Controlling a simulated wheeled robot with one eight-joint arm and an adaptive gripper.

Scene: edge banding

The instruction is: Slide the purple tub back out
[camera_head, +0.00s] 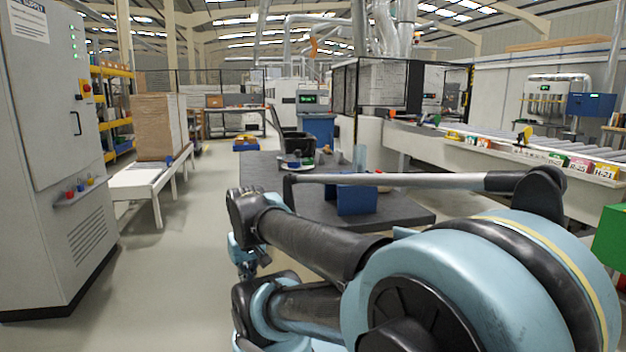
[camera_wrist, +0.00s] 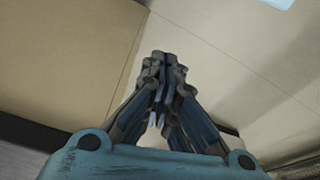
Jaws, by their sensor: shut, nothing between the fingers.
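I cannot make out a purple tub in either view. My gripper (camera_wrist: 164,62) is shut in the wrist view, its fingers drawn together with nothing between them. Behind the fingers are a tan surface on the left and a paler one on the right; no tub shows there. In the head view my arm fills the lower right and hides part of the dark table (camera_head: 405,209). A blue upright holder (camera_head: 357,197) stands on that table.
A black bin (camera_head: 298,145) and small items stand farther back on the table. Several small coloured bins (camera_head: 581,165) line the roller conveyor (camera_head: 500,139) at right. A grey cabinet (camera_head: 50,150) stands at left. The floor between cabinet and table is clear.

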